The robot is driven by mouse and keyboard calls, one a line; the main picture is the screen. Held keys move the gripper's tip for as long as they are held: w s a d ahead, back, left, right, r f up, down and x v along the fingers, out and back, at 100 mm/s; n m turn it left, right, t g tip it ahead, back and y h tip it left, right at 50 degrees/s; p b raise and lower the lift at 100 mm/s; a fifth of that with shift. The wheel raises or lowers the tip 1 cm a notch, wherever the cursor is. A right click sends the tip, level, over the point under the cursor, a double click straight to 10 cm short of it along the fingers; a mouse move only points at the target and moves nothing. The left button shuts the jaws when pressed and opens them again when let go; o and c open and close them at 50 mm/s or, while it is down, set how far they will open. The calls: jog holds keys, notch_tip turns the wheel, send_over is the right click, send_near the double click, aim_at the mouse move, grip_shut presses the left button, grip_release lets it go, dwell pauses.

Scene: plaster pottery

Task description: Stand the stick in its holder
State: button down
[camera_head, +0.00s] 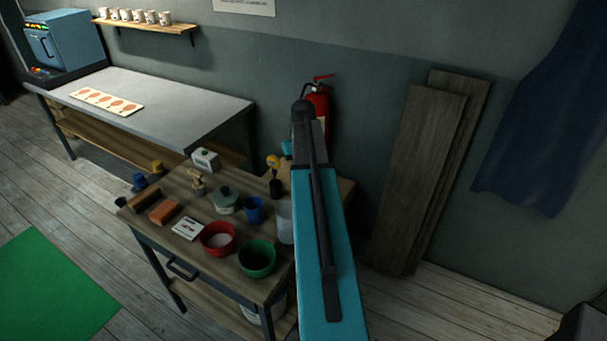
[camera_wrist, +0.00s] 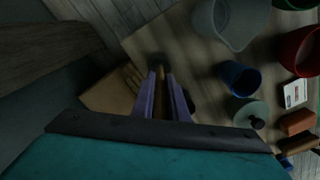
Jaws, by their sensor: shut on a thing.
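My gripper (camera_wrist: 160,78) is shut on the stick (camera_wrist: 160,98), a thin brown-orange strip between its two purple-grey fingers in the wrist view. A small dark round thing (camera_wrist: 157,59), likely the holder, lies just past the fingertips. I cannot tell whether the stick touches it or is inside it. In the head view a dark cup-like holder (camera_head: 276,189) stands at the wooden table's back right. A yellow rounded piece (camera_head: 272,161) shows above it; I cannot tell if it belongs to the stick. My arm hides most of the gripper there.
The wooden table (camera_head: 197,237) also bears a blue cup (camera_head: 254,210), a lidded jar (camera_head: 227,201), a translucent container (camera_head: 285,224), a red bowl (camera_head: 217,238) and a green bowl (camera_head: 257,259). Boards (camera_head: 418,180) and a fire extinguisher (camera_head: 321,103) stand by the wall.

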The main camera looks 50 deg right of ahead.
jog(key=shift+f+b, duration=0.3)
jog(key=shift+f, duration=0.6)
jog(key=c, duration=1.7)
grip_release()
jog(key=shift+o, duration=0.2)
jog(key=shift+r, duration=0.1)
notch_tip(320, 180, up, 13)
jog(key=p, duration=0.5)
jog(key=shift+f, duration=0.2)
jog(key=shift+r, duration=0.5)
